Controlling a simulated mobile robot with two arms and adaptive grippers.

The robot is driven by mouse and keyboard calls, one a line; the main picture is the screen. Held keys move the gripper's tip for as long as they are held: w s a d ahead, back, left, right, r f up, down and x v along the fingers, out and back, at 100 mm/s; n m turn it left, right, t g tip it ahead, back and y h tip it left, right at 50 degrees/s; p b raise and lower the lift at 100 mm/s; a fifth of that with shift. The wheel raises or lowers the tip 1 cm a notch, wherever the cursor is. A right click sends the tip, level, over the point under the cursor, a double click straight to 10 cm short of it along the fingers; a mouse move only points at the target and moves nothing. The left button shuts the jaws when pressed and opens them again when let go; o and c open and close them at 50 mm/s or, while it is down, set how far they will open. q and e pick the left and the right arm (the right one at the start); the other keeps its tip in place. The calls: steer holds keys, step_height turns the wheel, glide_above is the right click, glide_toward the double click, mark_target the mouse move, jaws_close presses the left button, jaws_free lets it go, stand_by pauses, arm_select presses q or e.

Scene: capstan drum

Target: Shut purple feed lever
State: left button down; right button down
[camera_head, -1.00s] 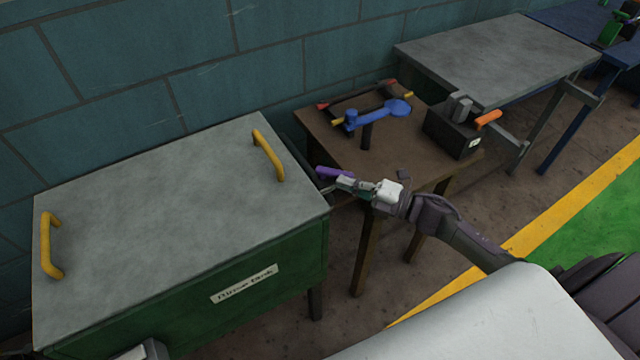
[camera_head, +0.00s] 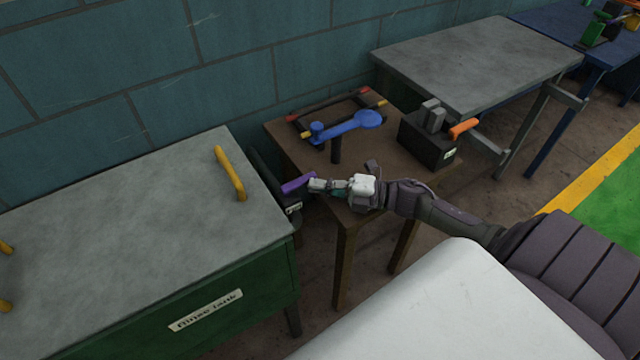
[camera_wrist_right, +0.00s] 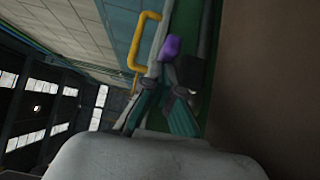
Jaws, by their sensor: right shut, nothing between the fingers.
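The purple feed lever (camera_head: 298,183) sticks out from a dark box (camera_head: 293,208) at the left edge of the brown table, close beside the tank. My right gripper (camera_head: 314,185) is shut and empty, its tips at the right end of the purple lever. I cannot tell whether they touch. In the right wrist view the purple lever (camera_wrist_right: 171,47) shows just beyond my fingers (camera_wrist_right: 160,105). My left gripper is not in view.
The rinse tank (camera_head: 120,225) with yellow handles (camera_head: 229,174) stands at the left. On the brown table (camera_head: 290,140) are a blue crank (camera_head: 345,126) and a black box (camera_head: 428,142) with an orange lever (camera_head: 464,128). A grey table (camera_head: 470,60) stands behind.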

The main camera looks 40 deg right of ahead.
steer(key=shift+w+d+r+h, duration=0.3)
steer(key=shift+w+d+r, duration=0.05)
steer(key=shift+s+d+f, duration=0.15)
steer(key=shift+s+d, duration=0.25)
steer(key=v, duration=1.1)
steer(key=shift+s+a+f, duration=0.2)
steer(key=shift+a+f, duration=0.05)
steer(key=shift+f, duration=0.1)
